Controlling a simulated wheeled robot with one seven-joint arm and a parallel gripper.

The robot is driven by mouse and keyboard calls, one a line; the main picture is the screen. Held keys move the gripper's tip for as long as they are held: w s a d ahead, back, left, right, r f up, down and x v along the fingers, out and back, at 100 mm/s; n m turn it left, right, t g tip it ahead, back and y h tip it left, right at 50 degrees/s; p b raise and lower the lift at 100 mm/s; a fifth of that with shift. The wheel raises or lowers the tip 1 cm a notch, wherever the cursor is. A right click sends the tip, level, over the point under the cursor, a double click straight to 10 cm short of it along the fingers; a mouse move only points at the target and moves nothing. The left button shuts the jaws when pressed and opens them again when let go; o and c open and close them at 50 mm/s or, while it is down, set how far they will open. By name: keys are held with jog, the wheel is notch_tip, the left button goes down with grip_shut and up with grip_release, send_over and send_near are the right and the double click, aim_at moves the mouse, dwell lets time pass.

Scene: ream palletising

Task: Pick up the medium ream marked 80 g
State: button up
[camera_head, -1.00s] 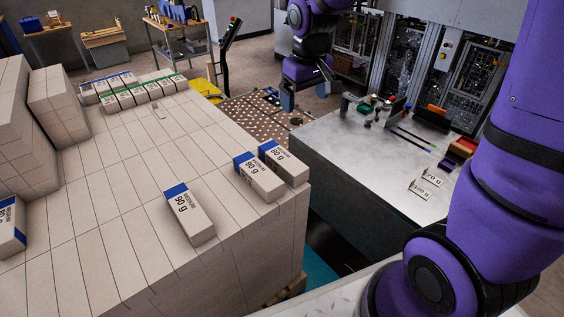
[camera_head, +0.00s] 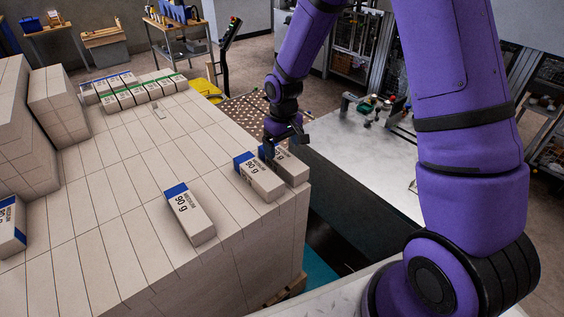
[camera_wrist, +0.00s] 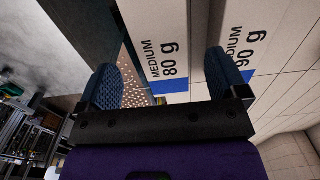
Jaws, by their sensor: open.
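The medium ream marked 80 g (camera_head: 292,171) lies flat on top of the stack near its right corner, white with a blue end band. My gripper (camera_head: 286,147) is open and empty above its blue end, hiding part of its label. In the wrist view, the 80 g ream (camera_wrist: 166,42) shows between the two spread fingers of my gripper (camera_wrist: 164,80). I cannot tell whether the fingertips reach below its top.
A medium 90 g ream (camera_head: 260,178) lies close beside it on the left; in the wrist view it (camera_wrist: 250,45) is by the right finger. Another 90 g ream (camera_head: 189,214) lies farther left. A grey table (camera_head: 360,165) stands to the right.

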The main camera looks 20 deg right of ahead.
aim_at(282, 156)
jog(key=shift+w+a+f, duration=0.1)
jog(key=shift+f, duration=1.3)
jog(key=shift+w+a+f, duration=0.1)
jog(key=shift+f, duration=1.3)
jog(key=shift+c, duration=0.2)
jog(key=c, duration=1.2)
